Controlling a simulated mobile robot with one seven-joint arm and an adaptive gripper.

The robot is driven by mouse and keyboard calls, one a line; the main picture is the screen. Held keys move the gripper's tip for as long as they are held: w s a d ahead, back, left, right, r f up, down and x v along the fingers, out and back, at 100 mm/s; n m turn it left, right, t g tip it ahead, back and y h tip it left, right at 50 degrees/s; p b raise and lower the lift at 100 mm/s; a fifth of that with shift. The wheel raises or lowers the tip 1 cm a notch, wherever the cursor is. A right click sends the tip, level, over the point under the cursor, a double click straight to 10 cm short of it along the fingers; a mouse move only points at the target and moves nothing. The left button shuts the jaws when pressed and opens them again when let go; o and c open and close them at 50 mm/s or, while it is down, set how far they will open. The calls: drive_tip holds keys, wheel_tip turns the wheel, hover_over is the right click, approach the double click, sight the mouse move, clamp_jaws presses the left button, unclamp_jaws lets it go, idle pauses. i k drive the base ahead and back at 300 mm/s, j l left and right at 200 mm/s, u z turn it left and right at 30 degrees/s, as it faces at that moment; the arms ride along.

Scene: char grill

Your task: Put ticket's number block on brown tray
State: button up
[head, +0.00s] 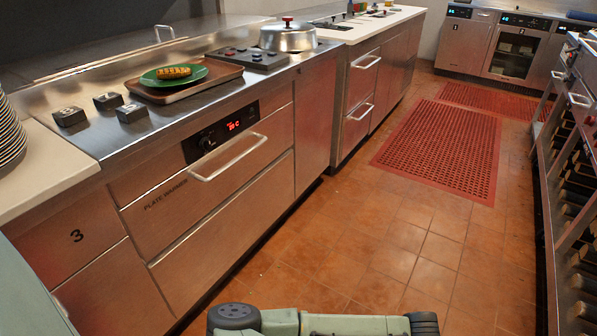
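Three small dark number blocks stand on the steel counter at the left: the left one (69,116), the back one (108,101) and the front right one (131,112). Their top markings are too small to read. The brown tray (226,72) lies just right of the blocks, on the same counter. A green plate (150,79) with a yellow, dark-striped food piece (173,72) sits on the tray. No ticket can be made out. My gripper is not in view; only green parts of my own body show along the bottom edge.
A lidded steel pot (288,38) stands behind the tray, near a dark panel with knobs (249,55). Stacked plates (8,135) stand at the far left. Drawer handles (229,158) stick out below the counter. The tiled floor (400,250) is clear, with red mats (440,149) farther back.

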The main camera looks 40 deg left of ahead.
sight(215, 70)
drive_tip(key=i+u, duration=0.35)
drive_tip(key=u, duration=0.15)
drive_tip(key=i+l+u, duration=0.3)
drive_tip(key=u, duration=0.15)
drive_tip(key=i+l+u, duration=0.3)
drive_tip(key=u, duration=0.2)
drive_tip(key=i+l+u, duration=0.25)
drive_tip(key=l+u, duration=0.25)
drive_tip(key=i+l+u, duration=0.15)
drive_tip(key=l+u, duration=1.3)
drive_tip(key=l, duration=0.15)
